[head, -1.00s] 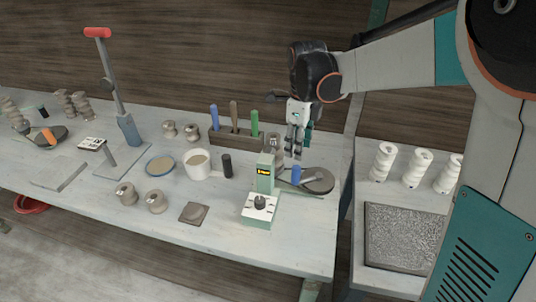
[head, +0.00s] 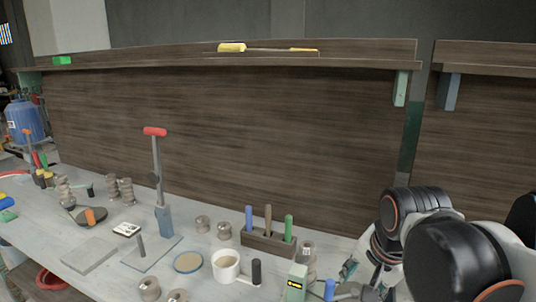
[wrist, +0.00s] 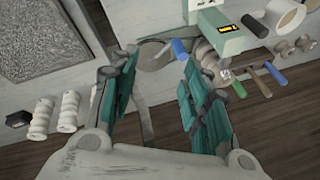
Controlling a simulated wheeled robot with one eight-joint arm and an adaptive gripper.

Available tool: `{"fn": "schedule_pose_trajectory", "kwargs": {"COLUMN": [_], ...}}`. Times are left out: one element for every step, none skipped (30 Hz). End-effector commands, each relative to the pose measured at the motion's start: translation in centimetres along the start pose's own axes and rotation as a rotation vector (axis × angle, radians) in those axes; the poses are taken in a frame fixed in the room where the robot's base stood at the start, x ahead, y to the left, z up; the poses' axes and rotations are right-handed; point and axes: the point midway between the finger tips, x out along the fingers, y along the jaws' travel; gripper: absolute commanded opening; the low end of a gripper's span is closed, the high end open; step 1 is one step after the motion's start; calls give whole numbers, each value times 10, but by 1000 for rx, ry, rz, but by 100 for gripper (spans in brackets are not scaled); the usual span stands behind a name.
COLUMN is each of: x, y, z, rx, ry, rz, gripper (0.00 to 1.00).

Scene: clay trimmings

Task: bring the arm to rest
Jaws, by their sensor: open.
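My gripper (wrist: 157,95) is open and empty in the wrist view, its two teal-padded fingers spread wide. Between and beyond the fingertips are the bench edge, a round grey pan-like thing (wrist: 155,56) and a blue handle (wrist: 179,46). In the head view my arm is folded at the lower right. The gripper (head: 362,280) shows only partly there, beside the pale green device (head: 297,284), with much of it hidden by my arm or cut off by the frame.
A wooden holder (head: 262,242) with several upright handles stands near the gripper. A white mug (head: 226,264) and a red-handled press (head: 157,175) stand further left. White spools (wrist: 68,110) and a speckled slab (wrist: 40,38) lie on the other bench. A shelf (head: 230,62) runs behind.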

Motion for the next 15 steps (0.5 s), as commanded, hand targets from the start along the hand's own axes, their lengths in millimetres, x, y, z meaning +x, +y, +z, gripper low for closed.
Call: {"fn": "schedule_pose_trajectory", "kwargs": {"x": [-4, -6, -8, -9, -10, -11, -12, -12, -12, -12, -12, -12, -12, -12, -12], "y": [10, 14, 20, 25, 29, 34, 38, 42, 47, 50, 52, 56, 58, 59, 61], "z": [8, 11, 15, 19, 22, 26, 29, 32, 35, 38, 40, 42, 44, 45, 46], "rx": [-83, -139, -216, -272, -328, -401, -453, -503, -565, -608, -647, -693, -723, -748, -776], "ry": [18, 30, 48, 61, 76, 94, 109, 123, 141, 153, 166, 180, 189, 197, 206], "rz": [-17, -27, -40, -48, -56, -65, -71, -75, -80, -83, -85, -87, -88, -89, -89], "gripper": [43, 43, 43, 43, 43, 43, 43, 43, 43, 43, 43, 43, 43, 43, 43]}}
